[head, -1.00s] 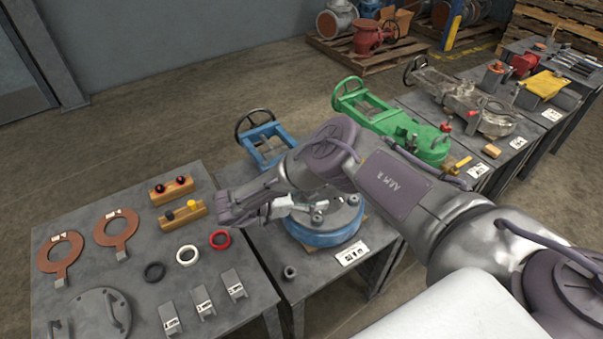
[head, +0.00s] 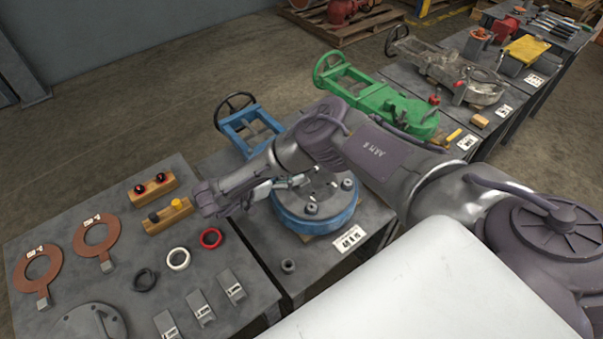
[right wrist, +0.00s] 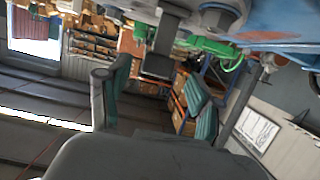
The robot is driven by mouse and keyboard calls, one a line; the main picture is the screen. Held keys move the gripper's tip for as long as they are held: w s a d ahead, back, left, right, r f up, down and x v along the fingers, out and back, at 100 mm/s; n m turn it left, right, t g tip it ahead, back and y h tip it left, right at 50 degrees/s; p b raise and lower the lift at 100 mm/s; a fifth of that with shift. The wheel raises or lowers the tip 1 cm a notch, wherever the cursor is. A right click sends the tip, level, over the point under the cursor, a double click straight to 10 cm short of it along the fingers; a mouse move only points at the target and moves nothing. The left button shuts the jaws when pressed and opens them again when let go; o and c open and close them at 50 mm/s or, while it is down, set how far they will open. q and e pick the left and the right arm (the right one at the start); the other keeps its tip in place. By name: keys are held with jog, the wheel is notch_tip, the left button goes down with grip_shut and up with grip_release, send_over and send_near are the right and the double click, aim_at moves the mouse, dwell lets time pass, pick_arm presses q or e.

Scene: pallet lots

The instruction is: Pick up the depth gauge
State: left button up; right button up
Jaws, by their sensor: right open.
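My right gripper (head: 282,183) reaches in low from the left over the blue round flange (head: 322,220), its fingers pointing right. In the right wrist view my right gripper (right wrist: 157,75) is open, with green pads on two spread fingers. A grey T-shaped block (right wrist: 158,62) shows between and beyond the fingertips; it may be the depth gauge, but I cannot tell for sure. I cannot tell whether it touches a finger. The blue flange also shows at the upper right of the wrist view (right wrist: 285,20). In the head view the gripper hides part of the flange top. My left gripper is not in view.
The left table holds copper ring paddles (head: 97,236), wooden blocks with knobs (head: 168,215), a red ring (head: 210,238), a white ring (head: 178,259) and grey blocks (head: 199,308). A green valve (head: 385,100) stands behind the flange. A small nut (head: 288,265) lies in front.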

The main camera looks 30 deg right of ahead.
jog(key=x, duration=0.4)
jog(key=shift+s+d+r, duration=0.1)
jog(key=shift+s+d, duration=0.05)
jog(key=shift+s, duration=0.05)
jog(key=shift+d, duration=0.3)
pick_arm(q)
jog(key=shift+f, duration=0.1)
pick_arm(e)
jog(key=shift+w, duration=0.1)
grip_shut()
